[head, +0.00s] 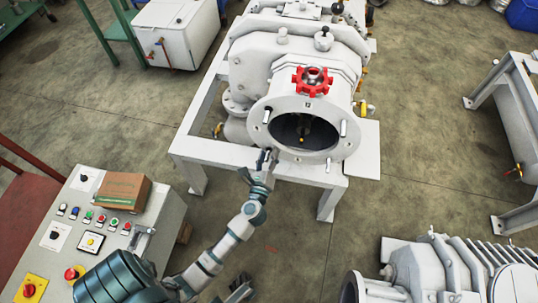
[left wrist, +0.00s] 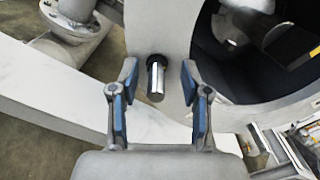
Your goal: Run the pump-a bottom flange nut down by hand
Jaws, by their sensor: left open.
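The large grey-white pump (head: 300,75) stands on a white frame, its round open flange (head: 337,150) facing me with several studs around the dark bore. My left gripper (head: 266,154) is at the flange's lower left edge. In the left wrist view my left gripper (left wrist: 160,82) is open, its blue-padded fingers either side of a shiny stud (left wrist: 156,84) with a dark nut (left wrist: 154,62) at its base against the flange face. Gaps show between the fingers and the stud. A dark gripper-like part (head: 238,290) at the bottom edge may be my right gripper; its jaws are unclear.
A control box (head: 150,215) with buttons and a brown carton (head: 124,191) stands at left. The white frame's beam (head: 190,150) runs below the flange. A second grey machine (head: 440,270) is at lower right. Floor between them is open.

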